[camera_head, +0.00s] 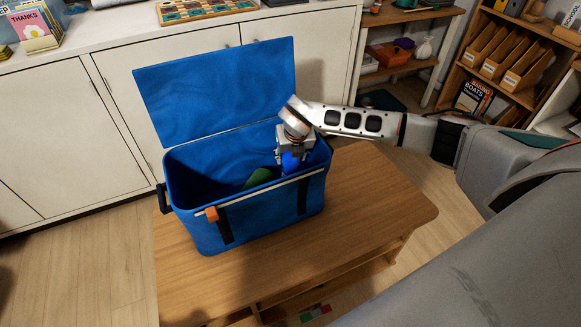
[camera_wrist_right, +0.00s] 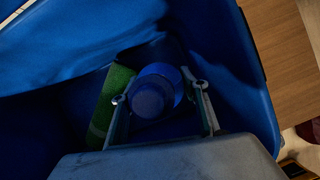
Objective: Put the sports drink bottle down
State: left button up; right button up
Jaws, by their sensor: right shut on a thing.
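The sports drink bottle (camera_wrist_right: 153,92) shows its blue cap between the two fingers of my right gripper (camera_wrist_right: 160,108) in the right wrist view. In the head view its blue part (camera_head: 291,163) shows just below my right gripper (camera_head: 290,152). The gripper is shut on it and reaches down inside the open blue cooler box (camera_head: 265,217), near its right end. The bottle's lower part is hidden, so I cannot tell whether it touches the box floor. My left gripper is not in view.
The box stands on a wooden table (camera_head: 375,200) with its lid (camera_head: 215,90) raised at the back. A green thing (camera_head: 257,178) lies inside, left of the bottle; it also shows in the wrist view (camera_wrist_right: 108,98). White cabinets (camera_head: 60,140) stand behind. The table's right part is clear.

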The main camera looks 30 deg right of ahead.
aim_at(291, 166)
notch_tip(291, 166, down, 4)
jog(key=shift+f+b, duration=0.1)
jog(key=shift+b, duration=0.25)
jog(key=shift+f, duration=0.25)
jog(key=shift+r, duration=0.1)
jog(key=o, duration=1.6)
jog(key=shift+f, duration=0.2)
